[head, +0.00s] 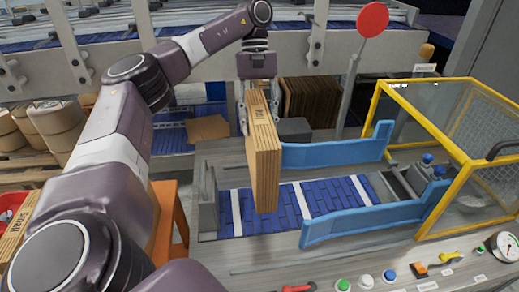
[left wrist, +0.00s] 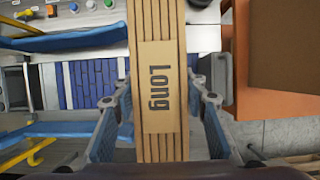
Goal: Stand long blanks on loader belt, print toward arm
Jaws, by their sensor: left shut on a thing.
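My left gripper (head: 258,98) is shut on a stack of long blanks (head: 264,165), also seen in the left wrist view (left wrist: 160,30). The stack is upright, its lower end in front of the loader belt (head: 235,212) in the head view; I cannot tell whether it touches the belt. The printed word "Long" faces the wrist camera and reads sideways between the gripper fingers (left wrist: 160,115). The blue-slatted belt has white cross strips and lies between two blue guide rails (head: 335,154) (head: 375,216). My right gripper is in neither view.
A yellow-framed guard cage (head: 455,150) stands at the belt's right end. Buttons and a gauge (head: 504,246) line the front panel. An orange stand (head: 165,215) is left of the belt. Dark brown upright blanks (head: 310,100) stand behind. A red round sign (head: 372,19) rises on a post.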

